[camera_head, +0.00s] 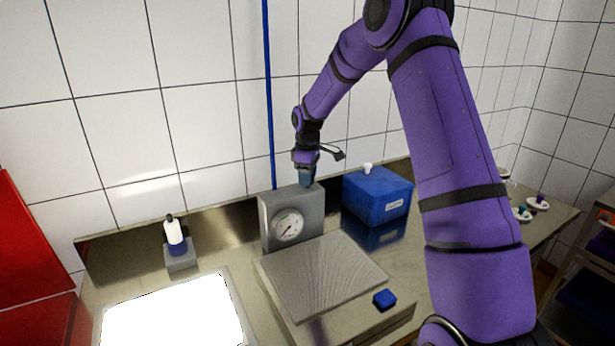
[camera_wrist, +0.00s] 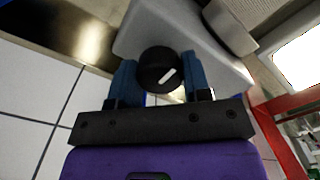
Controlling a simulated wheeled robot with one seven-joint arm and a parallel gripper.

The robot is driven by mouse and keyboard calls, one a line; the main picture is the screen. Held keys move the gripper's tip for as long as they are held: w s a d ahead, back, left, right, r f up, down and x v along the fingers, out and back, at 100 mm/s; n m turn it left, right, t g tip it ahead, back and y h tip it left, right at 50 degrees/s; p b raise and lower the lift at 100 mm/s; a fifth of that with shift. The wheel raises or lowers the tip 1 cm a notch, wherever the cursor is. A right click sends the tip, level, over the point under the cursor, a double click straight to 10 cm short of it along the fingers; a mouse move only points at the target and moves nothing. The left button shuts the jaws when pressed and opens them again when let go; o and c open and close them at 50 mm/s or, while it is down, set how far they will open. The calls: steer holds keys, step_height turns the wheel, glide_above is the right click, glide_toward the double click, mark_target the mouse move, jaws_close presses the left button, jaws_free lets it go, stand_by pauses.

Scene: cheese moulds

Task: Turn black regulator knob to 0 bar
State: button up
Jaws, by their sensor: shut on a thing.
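The black regulator knob (camera_wrist: 160,68) with a white pointer mark shows in the wrist view, on top of the grey regulator housing (camera_head: 270,207). My gripper (camera_wrist: 161,76) has its blue fingers on either side of the knob and is shut on it. In the head view my gripper (camera_head: 306,176) points down at the top of the housing and hides the knob. The round white gauge (camera_head: 288,226) with a dark needle is on the housing's front. The needle points to the lower left; its numbers are too small to read.
A blue box (camera_head: 378,196) with a white knob stands right of the housing. A ribbed plate (camera_head: 322,277) with a small blue block (camera_head: 385,299) nearby lies in front. A bottle (camera_head: 175,236) on a grey stand is at the left. A blue pipe (camera_head: 268,90) runs down the tiled wall.

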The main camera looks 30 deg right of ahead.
stand_by(0.4)
steer(key=o, duration=0.9)
step_height(320, 180, up, 10)
steer(key=shift+f, duration=0.1)
steer(key=shift+r, duration=0.55)
